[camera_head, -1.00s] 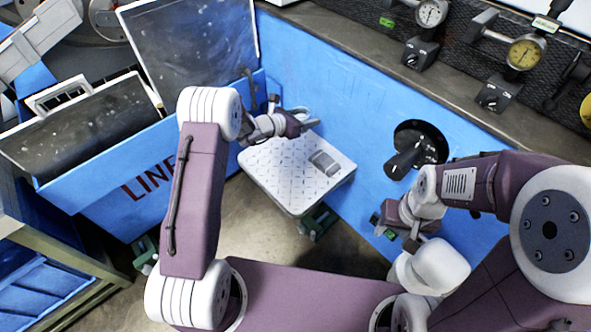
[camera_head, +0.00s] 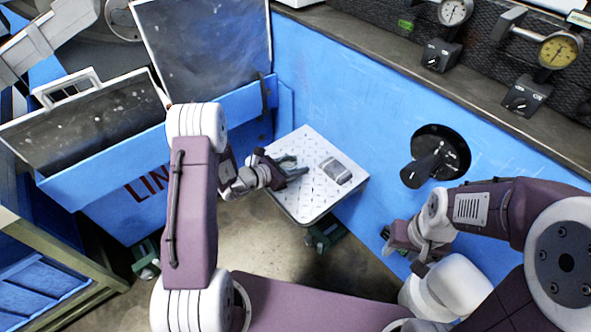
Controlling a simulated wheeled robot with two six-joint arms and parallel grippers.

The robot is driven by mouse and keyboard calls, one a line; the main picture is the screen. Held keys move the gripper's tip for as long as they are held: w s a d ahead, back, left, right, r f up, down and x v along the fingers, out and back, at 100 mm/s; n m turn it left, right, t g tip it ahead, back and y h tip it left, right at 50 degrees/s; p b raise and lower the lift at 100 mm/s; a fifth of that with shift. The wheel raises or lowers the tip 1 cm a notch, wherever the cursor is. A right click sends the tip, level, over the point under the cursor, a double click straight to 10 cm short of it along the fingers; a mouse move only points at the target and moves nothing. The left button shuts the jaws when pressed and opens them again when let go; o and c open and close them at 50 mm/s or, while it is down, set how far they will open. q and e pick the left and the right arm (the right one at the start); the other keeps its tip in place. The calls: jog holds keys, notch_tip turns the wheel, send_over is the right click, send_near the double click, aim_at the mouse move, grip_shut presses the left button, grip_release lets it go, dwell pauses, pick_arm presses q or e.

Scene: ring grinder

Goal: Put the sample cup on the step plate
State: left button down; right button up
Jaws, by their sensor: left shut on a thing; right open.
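The step plate (camera_head: 308,207) is a pale, dotted square platform low against the blue machine wall. My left gripper (camera_head: 291,172) is over the left part of the plate, shut on a small grey thing that looks like the sample cup (camera_head: 287,159). The fingers hide much of the cup. I cannot tell whether the cup touches the plate. My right gripper (camera_head: 388,240) is open at the right, near the blue wall, away from the plate.
A grey, block-like object (camera_head: 335,171) lies on the right part of the plate. A black round knob (camera_head: 436,156) sticks out of the blue wall. Blue bins (camera_head: 108,182) stand at the left. Gauges (camera_head: 558,50) line the ledge above.

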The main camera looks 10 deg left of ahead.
pick_arm(q)
jog(key=shift+f, duration=0.35)
pick_arm(e)
jog(key=shift+f, duration=0.2)
pick_arm(q)
jog(key=shift+f, duration=0.15)
jog(key=c, duration=0.7)
grip_release()
